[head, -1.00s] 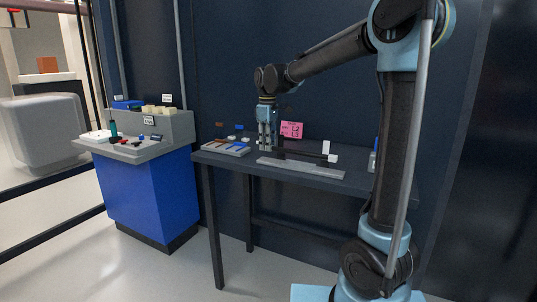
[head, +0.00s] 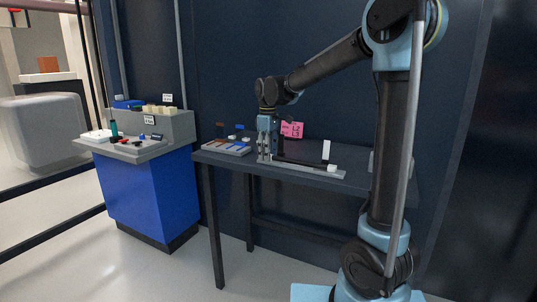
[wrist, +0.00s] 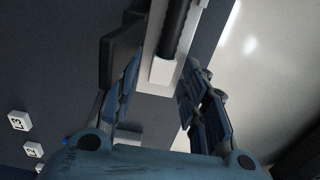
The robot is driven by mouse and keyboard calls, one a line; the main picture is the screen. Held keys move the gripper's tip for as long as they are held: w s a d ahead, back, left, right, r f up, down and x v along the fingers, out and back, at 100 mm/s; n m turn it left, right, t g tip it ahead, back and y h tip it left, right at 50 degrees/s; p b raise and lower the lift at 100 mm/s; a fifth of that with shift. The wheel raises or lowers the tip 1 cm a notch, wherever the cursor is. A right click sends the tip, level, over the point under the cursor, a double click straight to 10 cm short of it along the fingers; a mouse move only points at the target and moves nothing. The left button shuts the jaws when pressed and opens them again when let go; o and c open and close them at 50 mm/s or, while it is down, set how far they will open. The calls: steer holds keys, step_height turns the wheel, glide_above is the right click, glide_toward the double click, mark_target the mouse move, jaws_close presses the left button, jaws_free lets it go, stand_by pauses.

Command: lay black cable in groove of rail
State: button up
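The grey rail (head: 310,172) lies along the table's front. In the wrist view the rail (wrist: 145,84) runs up the picture between my fingers. The black cable (head: 300,162) lies along the rail, with a white end piece (head: 332,168) at its right. My gripper (head: 264,157) is low at the rail's left end.
A dark block (wrist: 119,48) stands beside the rail in the wrist view. A pink note (head: 292,130) and an upright white tag (head: 326,150) are behind. A blue cabinet (head: 150,195) stands left.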

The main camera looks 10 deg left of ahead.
step_height(320, 180, up, 12)
stand_by(0.6)
